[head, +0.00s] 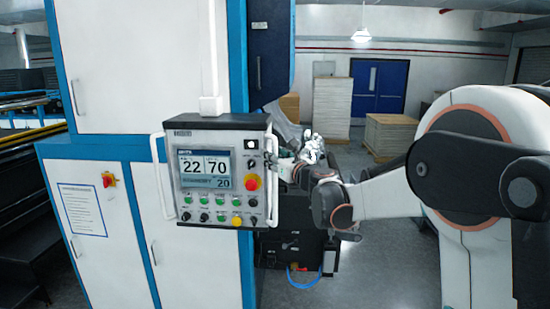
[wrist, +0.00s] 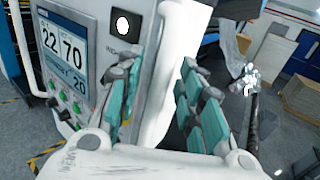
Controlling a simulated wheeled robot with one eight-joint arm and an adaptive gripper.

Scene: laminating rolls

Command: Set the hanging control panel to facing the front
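The control panel (head: 215,172) hangs from a white post (head: 210,60) in front of the blue-and-white machine. Its screen and buttons show to the head camera, with the face slightly angled. It has a white handle on its left side (head: 158,175). In the wrist view the panel (wrist: 95,50) fills the left, and the white right handle (wrist: 181,35) runs between my parted teal fingers (wrist: 163,65). I cannot tell whether either finger touches it.
The machine's white cabinet doors (head: 85,215) stand behind and left of the panel. A dark unit (head: 295,245) stands below and behind my gripper. Pallet stacks (head: 390,133) and a blue door (head: 378,88) are at the back. Grey floor (head: 385,240) is open at the right.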

